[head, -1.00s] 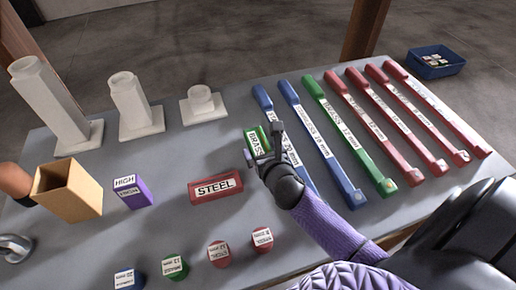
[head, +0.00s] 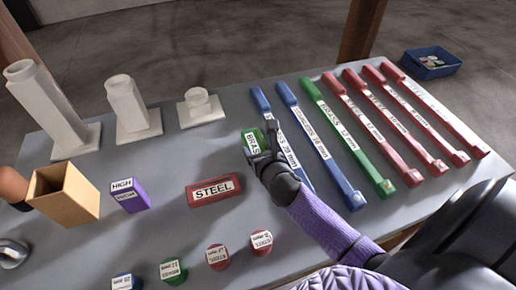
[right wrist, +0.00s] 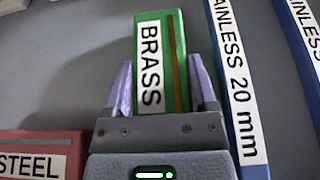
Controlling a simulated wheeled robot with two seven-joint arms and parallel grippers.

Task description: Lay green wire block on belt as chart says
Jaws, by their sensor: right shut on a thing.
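A green block labelled BRASS, with a brown wire stripe, is held by my right gripper (head: 262,146). The block (head: 250,142) stands out past the fingers in the head view, left of the long bars. In the right wrist view the block (right wrist: 160,62) sits between the two purple fingers (right wrist: 165,85), its label running lengthwise. I cannot tell whether it touches the grey tabletop (head: 160,225). My left gripper is not clearly seen. I can make out no belt or chart.
A red STEEL block (head: 215,190) lies left of the gripper. Long blue bars (head: 320,145), a green bar (head: 340,130) and red bars (head: 400,120) lie to the right. White posts (head: 127,105), a tan box (head: 64,195) and a purple block (head: 130,195) stand left; round labelled pieces (head: 217,257) in front.

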